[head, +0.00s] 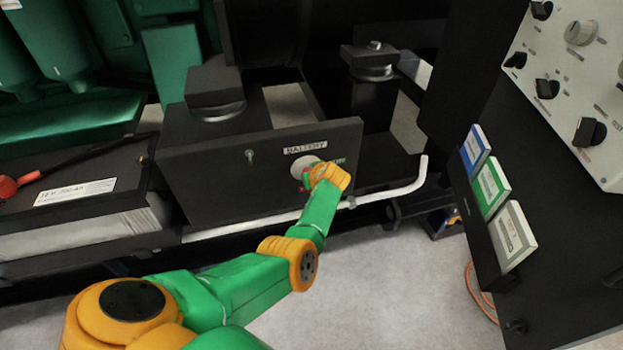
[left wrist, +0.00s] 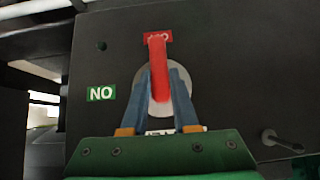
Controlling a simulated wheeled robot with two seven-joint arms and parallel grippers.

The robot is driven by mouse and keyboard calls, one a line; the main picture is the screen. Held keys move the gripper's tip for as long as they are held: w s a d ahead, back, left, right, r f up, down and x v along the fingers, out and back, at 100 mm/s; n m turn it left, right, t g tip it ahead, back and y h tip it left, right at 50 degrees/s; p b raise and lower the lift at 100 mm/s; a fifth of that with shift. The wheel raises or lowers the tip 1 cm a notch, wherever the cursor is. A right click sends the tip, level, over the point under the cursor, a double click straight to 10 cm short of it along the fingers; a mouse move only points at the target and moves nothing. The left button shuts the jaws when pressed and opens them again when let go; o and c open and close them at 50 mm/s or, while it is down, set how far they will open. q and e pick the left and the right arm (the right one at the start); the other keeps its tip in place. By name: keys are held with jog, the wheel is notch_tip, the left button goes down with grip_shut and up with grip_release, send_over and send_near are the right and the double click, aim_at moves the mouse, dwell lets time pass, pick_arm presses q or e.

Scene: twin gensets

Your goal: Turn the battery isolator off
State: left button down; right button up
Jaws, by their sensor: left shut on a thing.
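The battery isolator is a red handle (left wrist: 157,62) on a pale round disc (left wrist: 142,88) on a black panel (head: 215,180). In the left wrist view the handle points up the picture, its far end over a red label (left wrist: 150,37) that it partly covers. A green ON label (left wrist: 101,92), seen upside down, lies left of the disc, apart from the handle. My left gripper (left wrist: 160,84) has its blue fingers on both sides of the handle and is shut on it. In the head view my wrist hides the handle and fingers; the disc (head: 303,167) shows behind. My right gripper is out of view.
A BATTERY label (head: 305,148) is above the disc. A small toggle (head: 250,156) stands out from the panel left of it. A pale pipe (head: 400,190) runs below. A battery (head: 75,210) is at left; a control cabinet (head: 560,230) at right. The floor in front is clear.

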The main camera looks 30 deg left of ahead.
pick_arm(q)
jog(key=c, duration=0.8)
grip_release()
jog(key=shift+w+a+r, duration=0.1)
jog(key=shift+r, duration=0.15)
jog(key=shift+o, duration=0.6)
jog(key=shift+a+f, duration=0.1)
jog(key=shift+f, duration=0.1)
jog(key=p+v, duration=0.3)
jog(key=v, duration=0.4)
